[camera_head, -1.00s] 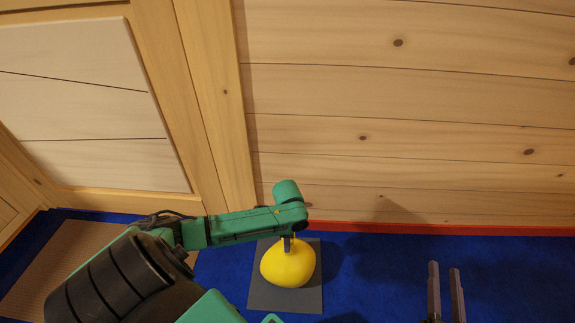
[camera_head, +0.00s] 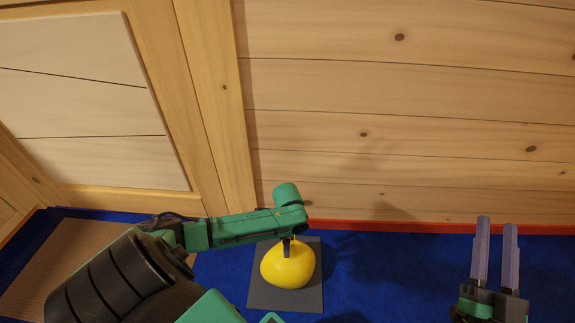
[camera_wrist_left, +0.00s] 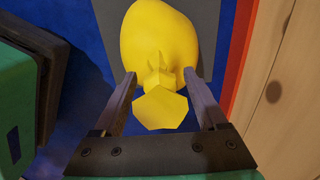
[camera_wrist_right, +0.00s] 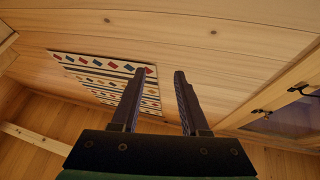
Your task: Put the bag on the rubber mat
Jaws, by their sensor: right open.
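The yellow bag (camera_head: 287,266) rests upright on the dark grey rubber mat (camera_head: 309,299) on the floor, near the wall. In the left wrist view the bag's rounded body (camera_wrist_left: 160,35) and tied neck show, with the grey mat (camera_wrist_left: 207,25) beneath it. My left gripper (camera_head: 288,246) is at the top of the bag. Its fingers stand apart on either side of the neck, with gaps visible on both sides. My right gripper (camera_head: 497,224) is open and empty, off to the right of the mat.
A red baseboard (camera_head: 430,227) and plank wall run behind the mat. A tan ribbed mat (camera_head: 50,265) lies at the left on the blue carpet (camera_head: 385,275). Carpet is clear right of the grey mat. The right wrist view shows a patterned rug (camera_wrist_right: 105,78).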

